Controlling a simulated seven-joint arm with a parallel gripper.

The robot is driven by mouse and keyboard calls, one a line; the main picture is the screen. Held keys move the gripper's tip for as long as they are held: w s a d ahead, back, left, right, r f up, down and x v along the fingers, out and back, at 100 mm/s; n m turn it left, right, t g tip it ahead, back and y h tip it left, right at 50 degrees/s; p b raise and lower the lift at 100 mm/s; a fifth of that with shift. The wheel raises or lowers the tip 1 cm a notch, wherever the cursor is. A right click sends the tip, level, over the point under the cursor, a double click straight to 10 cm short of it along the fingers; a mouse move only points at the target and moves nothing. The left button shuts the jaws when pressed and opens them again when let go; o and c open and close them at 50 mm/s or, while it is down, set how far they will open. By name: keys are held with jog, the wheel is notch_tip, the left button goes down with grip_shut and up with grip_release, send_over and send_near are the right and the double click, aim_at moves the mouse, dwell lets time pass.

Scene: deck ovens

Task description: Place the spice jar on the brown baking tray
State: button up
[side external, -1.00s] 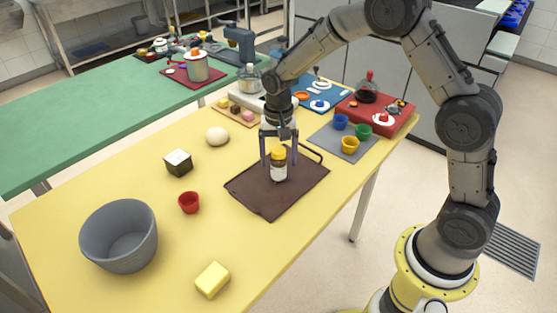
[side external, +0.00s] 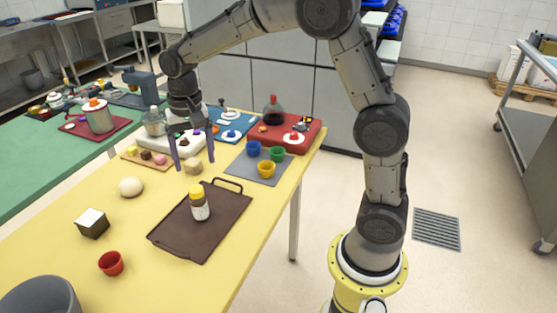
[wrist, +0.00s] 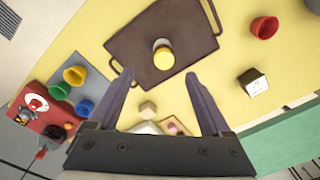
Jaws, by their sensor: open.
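The spice jar (side external: 199,203), with a yellow lid and a pale label, stands upright on the brown baking tray (side external: 180,240). In the wrist view, the jar (wrist: 163,56) is seen from above near the middle of the tray (wrist: 135,40). My gripper (side external: 195,168) is open and empty, in the air behind the tray and apart from the jar. Its two fingers also show in the wrist view (wrist: 160,90), spread wide with nothing between them.
A small tan block (side external: 193,166) shows by the fingertips. A grey mat (side external: 245,168) with blue, green and yellow cups lies to the right. A white ball (side external: 131,187), a dark box with a white top (side external: 92,223) and a red cup (side external: 111,263) stand left of the tray.

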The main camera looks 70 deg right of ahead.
jog(key=s+r+n+t, duration=0.35)
jog(key=s+r, duration=0.35)
jog(key=s, duration=0.6)
jog(key=s+f+n+t, duration=0.1)
jog(key=s+n, duration=0.4)
jog(key=s, duration=0.7)
jog(key=shift+s+t, duration=0.2)
jog(key=shift+t, duration=0.15)
